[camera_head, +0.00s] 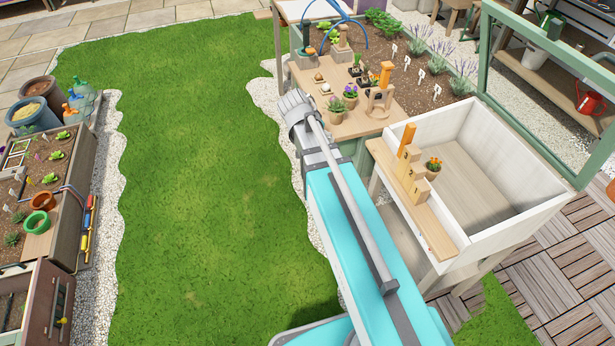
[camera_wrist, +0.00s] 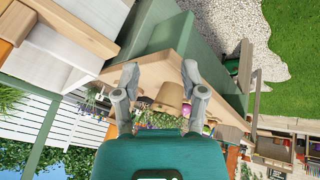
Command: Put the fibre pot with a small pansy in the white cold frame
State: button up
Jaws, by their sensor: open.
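Two tan pots with purple pansies stand close together on the wooden potting table, the nearer pot (camera_head: 336,115) and the farther pot (camera_head: 350,103). A third small pot (camera_head: 433,175) with orange flowers stands by the near wall of the white cold frame (camera_head: 537,228). The frame's lid is raised and its floor looks empty. In the wrist view, which is upside down, my gripper (camera_wrist: 159,70) is open and empty. A tan pot (camera_wrist: 170,96) with flowers shows beyond and between its fingers, apart from them.
Stepped wooden blocks (camera_head: 409,163) stand on the cold frame's front ledge (camera_head: 440,240). A wooden stand (camera_head: 379,103) and small seedling pots share the potting table (camera_head: 372,122). The open lid (camera_head: 487,52) rises at the frame's far side. Lawn (camera_head: 200,200) lies open at left.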

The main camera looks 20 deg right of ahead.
jog(key=s+a+f+n+g+y, duration=0.1)
jog(key=s+a+n+y, duration=0.4)
jog(key=s, duration=0.6)
jog(key=a+f+n, duration=0.1)
jog(key=a+n, duration=0.1)
jog(key=a, duration=0.1)
jog(key=shift+s+f+g+y, duration=0.25)
jog(key=shift+s+g+y, duration=0.05)
jog(key=shift+s+y, duration=0.1)
jog(key=shift+a, duration=0.1)
jog(key=shift+o, duration=0.2)
jog(key=shift+s, duration=0.15)
